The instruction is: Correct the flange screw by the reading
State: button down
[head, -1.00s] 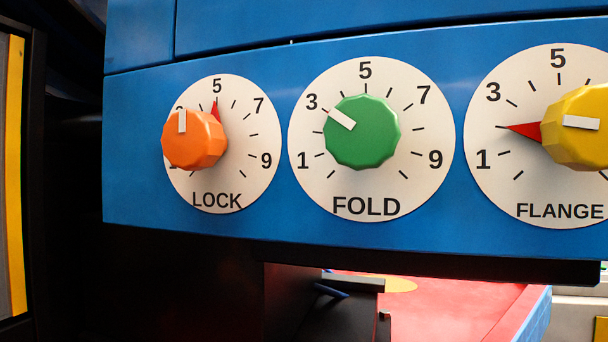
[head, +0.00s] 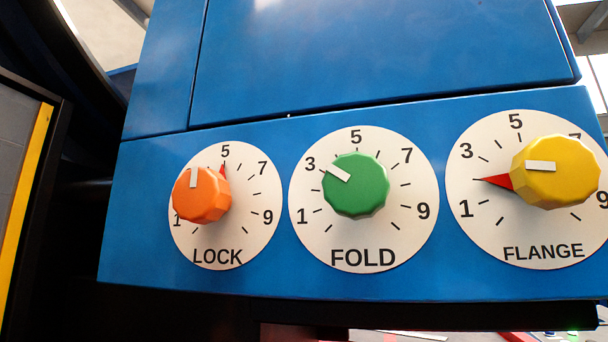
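The FLANGE dial (head: 515,232) is a white disc on the right of the blue panel, its right edge cut by the picture. Its yellow knob (head: 565,185) stands out from the disc and hides part of the scale. The white mark (head: 540,166) on the knob lies roughly level, on the knob's left side. A red pointer (head: 497,181) sticks out left of the knob, its tip between 1 and 3, near the middle. The number 7 is partly covered by the knob. My gripper is not in view.
The LOCK dial (head: 250,236) has an orange knob (head: 205,200) and a red pointer near 5. The FOLD dial (head: 318,232) has a green knob (head: 358,190) with its white mark toward the upper left, near 3. A dark, yellow-edged frame (head: 25,190) stands at left.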

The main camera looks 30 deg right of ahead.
aim_at(551, 172)
jog(key=k+j+z, duration=0.15)
jog(key=j, duration=0.25)
jog(key=k+j+z, duration=0.35)
jog(key=k+j, duration=0.15)
jog(key=j, duration=0.2)
